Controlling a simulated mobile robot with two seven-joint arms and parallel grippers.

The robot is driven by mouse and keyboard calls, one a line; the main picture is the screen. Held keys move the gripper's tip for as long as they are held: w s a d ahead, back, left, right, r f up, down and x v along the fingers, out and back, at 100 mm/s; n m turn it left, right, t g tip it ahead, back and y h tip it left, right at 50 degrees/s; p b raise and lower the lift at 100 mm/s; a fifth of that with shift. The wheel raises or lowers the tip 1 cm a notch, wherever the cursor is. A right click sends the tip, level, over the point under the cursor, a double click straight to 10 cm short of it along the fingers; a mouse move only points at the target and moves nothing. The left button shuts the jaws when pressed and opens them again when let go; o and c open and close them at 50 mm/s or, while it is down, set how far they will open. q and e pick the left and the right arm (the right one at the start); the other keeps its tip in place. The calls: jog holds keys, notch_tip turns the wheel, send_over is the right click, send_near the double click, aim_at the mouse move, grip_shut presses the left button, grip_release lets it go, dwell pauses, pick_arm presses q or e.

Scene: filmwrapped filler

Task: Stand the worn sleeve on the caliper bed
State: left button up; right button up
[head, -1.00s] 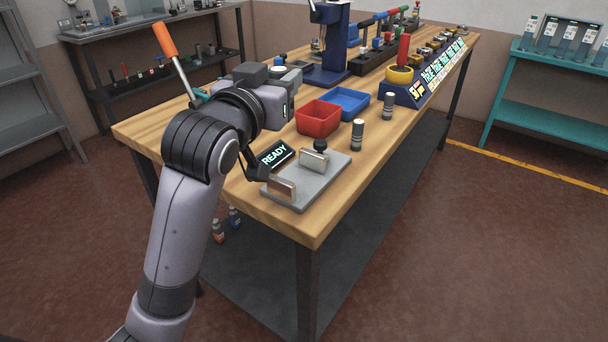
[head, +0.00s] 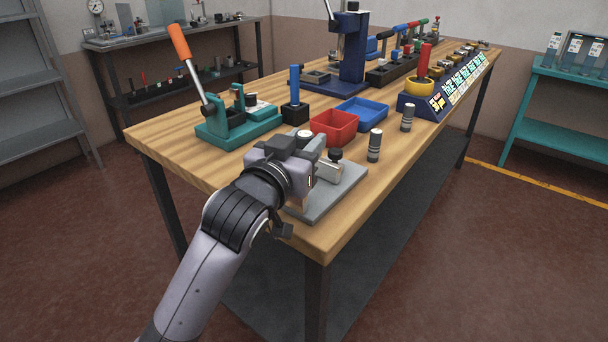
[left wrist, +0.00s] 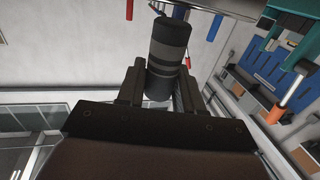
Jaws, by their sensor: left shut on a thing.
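My left gripper (head: 303,163) is over the near-left part of the caliper bed (head: 345,192), a grey plate with metal jaws and a black knob (head: 336,155). My gripper body hides the bed's left part and display. In the left wrist view, my left gripper (left wrist: 160,88) is shut on a dark cylindrical sleeve (left wrist: 168,52) with grey bands. I cannot tell its wear or whether it touches the bed. Two banded sleeves stand upright on the bench, a nearer one (head: 374,146) and a farther one (head: 407,118). My right gripper is not in view.
A red bin (head: 334,128) and a blue tray (head: 361,111) lie just behind the bed. A teal press with an orange-handled lever (head: 238,126) stands at the left. Bare wood (head: 375,200) lies right of the bed.

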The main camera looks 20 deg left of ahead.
pick_arm(q)
jog(key=shift+f+b, duration=0.45)
jog(key=shift+f, duration=2.1)
jog(key=shift+f, duration=0.2)
jog(key=o, duration=1)
jog(key=shift+r, duration=0.2)
